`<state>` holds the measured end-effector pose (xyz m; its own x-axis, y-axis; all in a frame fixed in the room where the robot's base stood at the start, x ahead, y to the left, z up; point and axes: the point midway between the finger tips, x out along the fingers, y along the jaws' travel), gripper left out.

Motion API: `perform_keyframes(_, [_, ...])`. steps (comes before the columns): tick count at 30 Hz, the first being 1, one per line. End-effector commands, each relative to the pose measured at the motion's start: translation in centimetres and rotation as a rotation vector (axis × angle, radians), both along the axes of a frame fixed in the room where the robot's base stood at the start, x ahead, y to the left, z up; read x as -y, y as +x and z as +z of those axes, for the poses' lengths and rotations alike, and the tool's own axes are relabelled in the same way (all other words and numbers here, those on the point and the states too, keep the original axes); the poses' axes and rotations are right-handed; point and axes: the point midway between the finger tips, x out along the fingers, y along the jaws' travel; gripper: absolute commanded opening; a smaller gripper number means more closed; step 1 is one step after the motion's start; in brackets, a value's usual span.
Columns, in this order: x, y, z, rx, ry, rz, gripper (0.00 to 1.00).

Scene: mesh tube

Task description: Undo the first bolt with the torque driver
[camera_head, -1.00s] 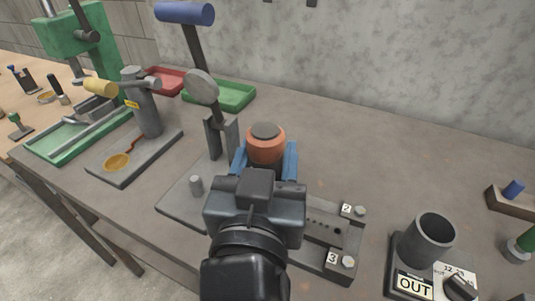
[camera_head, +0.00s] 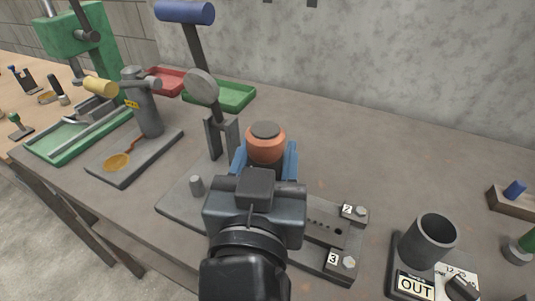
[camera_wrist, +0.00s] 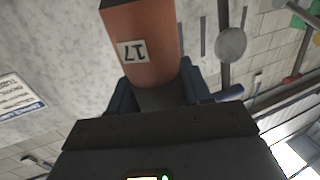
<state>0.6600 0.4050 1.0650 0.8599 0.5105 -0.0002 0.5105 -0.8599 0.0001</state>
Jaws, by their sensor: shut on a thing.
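The torque driver (camera_head: 266,150) has an orange body with a dark grey top. It stands about upright between the blue fingers of my gripper (camera_head: 265,166), which is shut on it. In the wrist view the driver (camera_wrist: 146,40) shows a white label that seems to read 17, upside down, between my gripper's fingers (camera_wrist: 157,92). Below it lies a dark base plate (camera_head: 178,204). Bolts beside tags 2 (camera_head: 361,211) and 3 (camera_head: 349,262) show on a raised block at its right. The first bolt and the driver's lower tip are hidden behind my gripper.
A lever press with a blue handle (camera_head: 185,13) rises just behind my gripper. A grey cup (camera_head: 428,240) stands by an OUT sign at the right. Red and green trays (camera_head: 232,96) lie behind. The back right of the bench is clear, up to the concrete wall.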

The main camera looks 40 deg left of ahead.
Motion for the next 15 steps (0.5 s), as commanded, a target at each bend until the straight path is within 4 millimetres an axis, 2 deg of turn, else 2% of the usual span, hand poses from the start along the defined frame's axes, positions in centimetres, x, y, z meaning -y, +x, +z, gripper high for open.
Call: perform_keyframes(15, [0.03,0.02,-0.29,0.002,0.002,0.000,0.12])
